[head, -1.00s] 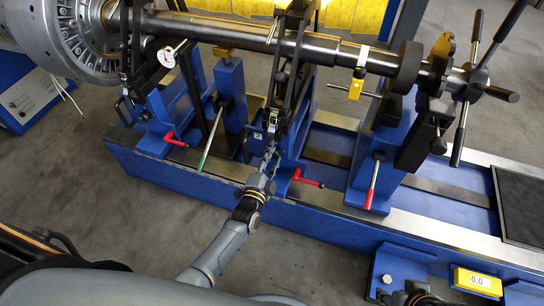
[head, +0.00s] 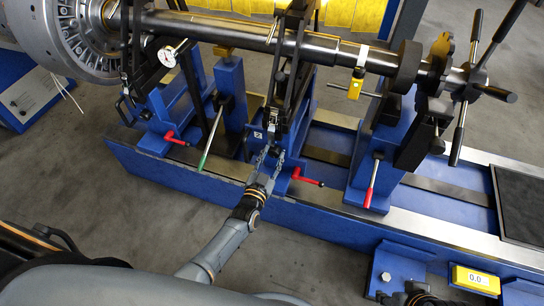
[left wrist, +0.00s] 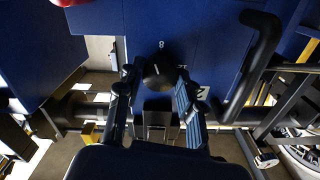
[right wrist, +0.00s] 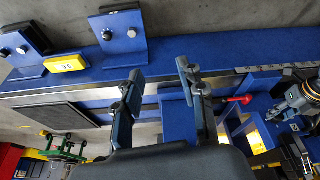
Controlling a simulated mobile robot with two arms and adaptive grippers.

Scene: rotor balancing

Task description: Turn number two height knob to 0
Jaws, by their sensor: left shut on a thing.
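The number two support (head: 287,147) is a blue stand with a small "2" label (head: 257,135) on its front in the head view. My left gripper (head: 269,153) is at the front of this stand, just below the label. In the left wrist view a round black knob (left wrist: 160,72) with a pale line on it sits between the fingertips of my left gripper (left wrist: 155,80), which is shut on it. White marks show on the blue face around the knob, too small to read surely. My right gripper (right wrist: 160,85) is open and empty in the right wrist view.
A red-handled lever (head: 308,180) sticks out just right of my left gripper. A steel shaft (head: 325,48) lies across the stands above. A yellow display (head: 475,280) reads 0.0 at the lower right.

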